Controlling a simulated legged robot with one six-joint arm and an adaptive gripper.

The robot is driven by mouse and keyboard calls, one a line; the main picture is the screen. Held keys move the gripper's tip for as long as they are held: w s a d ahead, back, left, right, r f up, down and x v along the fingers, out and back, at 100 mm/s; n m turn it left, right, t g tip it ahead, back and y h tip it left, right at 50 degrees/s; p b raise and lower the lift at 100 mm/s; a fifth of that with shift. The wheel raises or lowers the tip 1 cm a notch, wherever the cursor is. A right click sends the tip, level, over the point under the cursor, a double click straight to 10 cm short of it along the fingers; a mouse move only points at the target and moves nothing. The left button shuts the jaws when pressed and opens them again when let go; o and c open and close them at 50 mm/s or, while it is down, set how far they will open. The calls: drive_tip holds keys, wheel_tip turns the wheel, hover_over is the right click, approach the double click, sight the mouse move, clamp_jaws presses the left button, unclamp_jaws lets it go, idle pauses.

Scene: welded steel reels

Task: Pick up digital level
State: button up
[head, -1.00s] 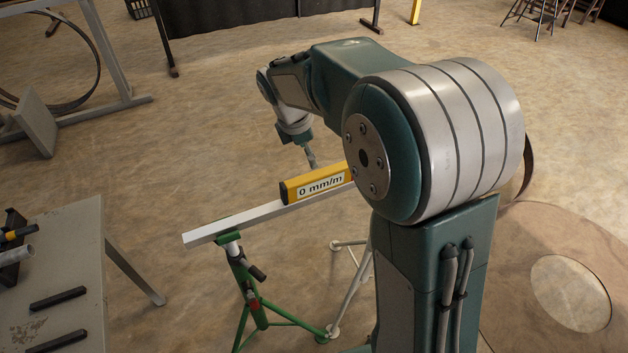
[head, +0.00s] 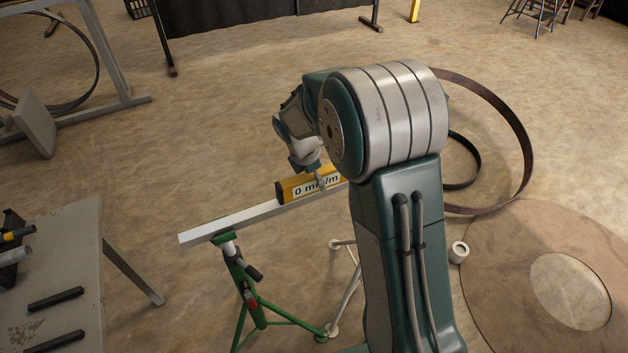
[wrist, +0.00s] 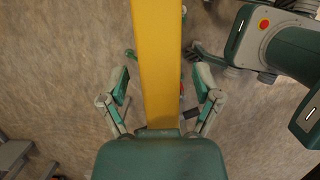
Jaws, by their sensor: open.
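The digital level (head: 297,189) is a yellow bar with a dark end cap and a label that partly reads "0 mm/m". It lies along a pale beam (head: 215,230) held up by a green stand (head: 250,285). In the wrist view the level (wrist: 157,60) runs up the middle of the picture. My gripper (wrist: 161,82) is open, with one finger on each side of the level and a gap on both sides. In the head view my gripper (head: 321,183) is at the level, partly in front of its label. My arm hides the level's right end.
A grey table (head: 75,260) with dark tools stands at the lower left. Steel rings (head: 500,120) and a large round disc (head: 490,265) with a hole lie at the right. A small pale ring (head: 459,252) lies near the disc. Open floor surrounds the stand.

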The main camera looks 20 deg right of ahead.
drive_tip(key=shift+d+f, duration=0.2)
drive_tip(key=shift+f, duration=0.15)
drive_tip(key=shift+a, duration=0.25)
drive_tip(key=c, duration=0.7)
clamp_jaws()
drive_tip(key=shift+d, duration=0.1)
drive_tip(key=shift+r, duration=0.15)
